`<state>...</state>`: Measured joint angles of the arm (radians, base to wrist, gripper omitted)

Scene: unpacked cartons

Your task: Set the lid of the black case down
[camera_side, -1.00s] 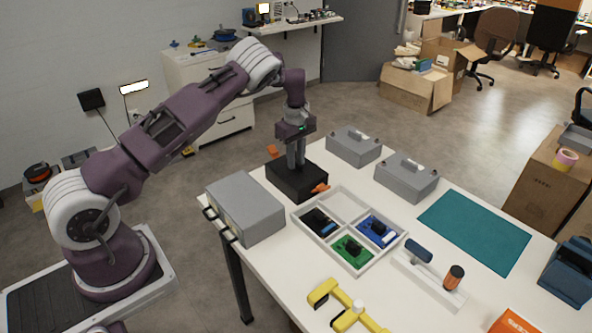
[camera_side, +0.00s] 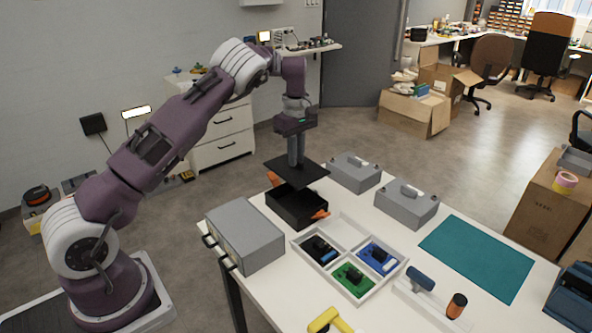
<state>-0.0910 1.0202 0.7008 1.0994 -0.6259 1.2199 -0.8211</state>
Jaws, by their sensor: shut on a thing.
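The black case (camera_side: 290,211) stands open on the white table, with orange latches at its far-left and near-right sides. Its flat black lid (camera_side: 310,177) is above it, apart from the case and roughly level. My gripper (camera_side: 296,163) points down and is shut on the lid from above. The lid hides the back part of the case's opening. The part of the lid between my fingers is too small to make out.
A grey drawer box (camera_side: 245,230) stands left of the case. Two grey lidded boxes (camera_side: 354,171) (camera_side: 407,203) stand at right. A divided tray (camera_side: 307,266) with boards lies in front. The teal mat (camera_side: 475,258) is bare.

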